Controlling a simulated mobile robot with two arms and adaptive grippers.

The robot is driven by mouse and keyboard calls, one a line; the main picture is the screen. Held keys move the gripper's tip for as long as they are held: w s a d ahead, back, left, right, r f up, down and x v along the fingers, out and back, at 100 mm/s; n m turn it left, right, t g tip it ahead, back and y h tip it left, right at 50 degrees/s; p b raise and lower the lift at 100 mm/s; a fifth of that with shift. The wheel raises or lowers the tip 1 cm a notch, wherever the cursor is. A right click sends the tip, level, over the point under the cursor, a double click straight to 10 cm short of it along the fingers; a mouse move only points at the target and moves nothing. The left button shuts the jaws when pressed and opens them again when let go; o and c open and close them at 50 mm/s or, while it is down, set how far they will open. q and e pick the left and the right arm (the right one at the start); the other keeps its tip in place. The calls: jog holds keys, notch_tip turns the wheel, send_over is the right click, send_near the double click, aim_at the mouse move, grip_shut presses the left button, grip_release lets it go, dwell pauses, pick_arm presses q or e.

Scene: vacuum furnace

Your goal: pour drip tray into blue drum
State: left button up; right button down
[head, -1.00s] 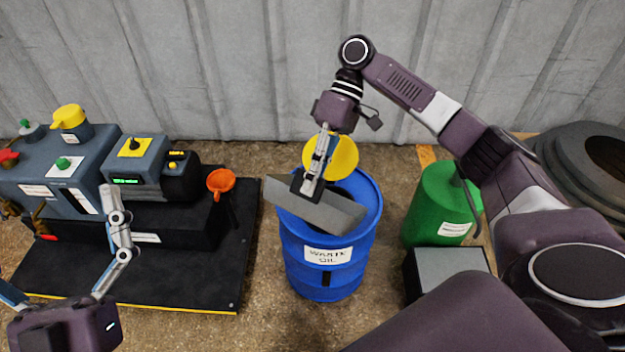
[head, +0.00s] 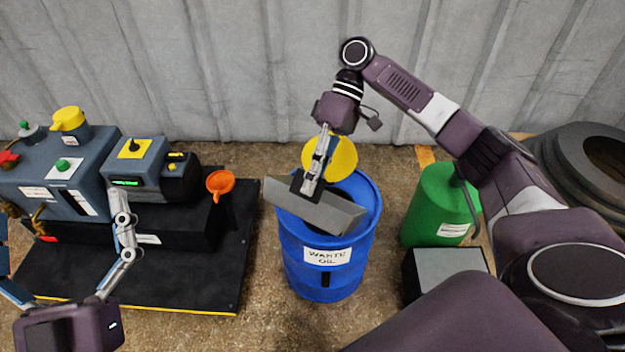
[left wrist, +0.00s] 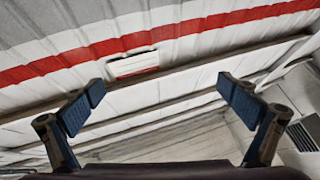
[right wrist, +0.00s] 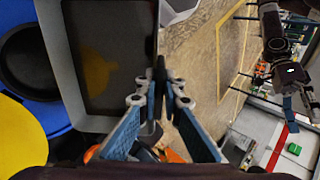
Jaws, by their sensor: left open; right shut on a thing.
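The grey drip tray (head: 335,215) is held over the open top of the blue drum (head: 318,285), which has a waste oil label. In the head view the tray slants down to the right. My right gripper (head: 308,187) is shut on the tray's edge. In the right wrist view the tray (right wrist: 52,50) has a dark inside with a yellowish patch like a reflection; how much liquid it holds I cannot tell. No falling stream shows. My left gripper (head: 60,215) is open and empty, raised in front of the machine; its spread fingers show in the left wrist view (left wrist: 160,90).
A yellow disc (head: 343,158) stands at the drum's back rim. A green can (head: 428,205) and a grey-topped box (head: 447,270) stand to the right. An orange funnel (head: 220,183) and a grey pump machine (head: 60,165) are on a black base to the left.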

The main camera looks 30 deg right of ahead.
pick_arm(q)
jog(key=shift+w+f, duration=0.25)
jog(key=shift+f, duration=0.05)
pick_arm(e)
jog(key=shift+r, duration=0.1)
pick_arm(q)
jog(key=shift+w+f+g, duration=0.15)
jog(key=shift+f+g, duration=0.1)
jog(key=shift+g, duration=0.15)
jog(key=shift+w+f, duration=0.25)
jog(key=shift+f, duration=0.15)
pick_arm(e)
jog(key=shift+w+d+r, duration=0.1)
jog(key=shift+d, duration=0.05)
pick_arm(q)
jog(key=shift+w+f+g, duration=0.1)
jog(key=shift+f+g, duration=0.15)
jog(key=shift+g, duration=0.15)
jog(key=shift+f+p, duration=0.1)
jog(key=shift+p, duration=0.2)
jog(key=shift+w+f, duration=0.15)
jog(key=shift+f, duration=0.05)
pick_arm(e)
jog(key=shift+w+d+r+y, duration=0.1)
jog(key=shift+d+y, duration=0.05)
jog(key=shift+y, duration=0.15)
pick_arm(q)
jog(key=shift+f, duration=0.1)
